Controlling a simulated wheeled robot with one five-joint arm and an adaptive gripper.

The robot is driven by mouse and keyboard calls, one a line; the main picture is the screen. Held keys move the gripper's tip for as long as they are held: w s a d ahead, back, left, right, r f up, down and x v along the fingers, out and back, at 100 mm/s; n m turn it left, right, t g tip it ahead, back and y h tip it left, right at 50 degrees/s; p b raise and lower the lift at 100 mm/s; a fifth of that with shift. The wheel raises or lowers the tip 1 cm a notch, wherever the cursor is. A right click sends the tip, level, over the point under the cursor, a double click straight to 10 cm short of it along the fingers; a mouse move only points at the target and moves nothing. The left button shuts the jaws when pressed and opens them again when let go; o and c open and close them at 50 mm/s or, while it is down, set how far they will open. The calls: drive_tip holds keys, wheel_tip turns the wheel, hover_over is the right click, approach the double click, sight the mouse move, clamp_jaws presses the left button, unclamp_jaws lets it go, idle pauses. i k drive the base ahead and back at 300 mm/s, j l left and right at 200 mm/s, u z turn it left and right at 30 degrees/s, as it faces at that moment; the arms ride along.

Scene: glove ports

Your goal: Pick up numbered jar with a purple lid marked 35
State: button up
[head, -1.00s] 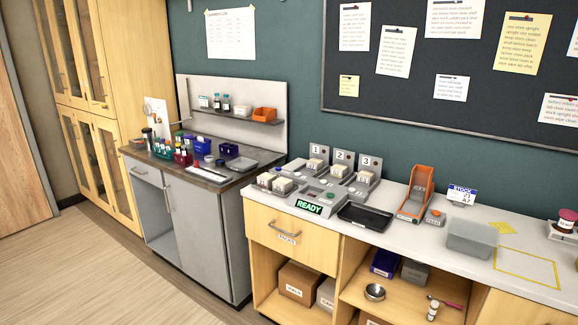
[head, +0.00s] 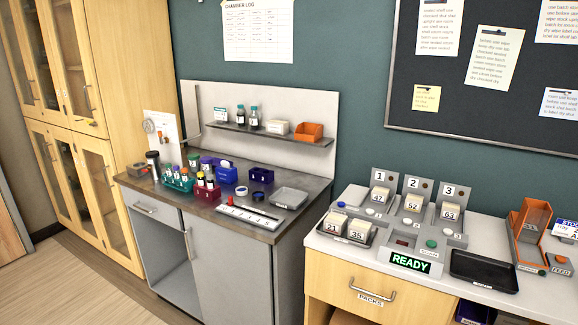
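A small jar with a purple lid (head: 206,162) stands among the racks on the dark-topped left counter; any number on it is too small to read. The number 35 is readable only on a cream block (head: 356,237) on the right counter, which is not a purple-lidded jar. My gripper is not in view.
Around the jars stand a teal rack (head: 178,183), a red rack (head: 207,193), blue bins (head: 261,174) and a grey tray (head: 289,198). A shelf (head: 272,134) hangs above. A READY console (head: 410,263) sits on the right counter. Floor shows at lower left.

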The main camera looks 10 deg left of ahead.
sight(207, 161)
drive_tip(key=i+j, duration=0.15)
drive_tip(key=j, duration=0.35)
drive_tip(key=i+j, duration=0.1)
drive_tip(key=j, duration=0.4)
drive_tip(key=i+j+z, duration=0.1)
drive_tip(key=j, duration=0.4)
drive_tip(key=i+j, duration=0.15)
drive_tip(key=j, duration=0.35)
drive_tip(key=i+j+z, duration=0.1)
drive_tip(key=j, duration=0.45)
drive_tip(key=i+j, duration=0.1)
drive_tip(key=j, duration=1.4)
drive_tip(key=i+j, duration=0.15)
drive_tip(key=j, duration=0.55)
drive_tip(key=z, duration=0.05)
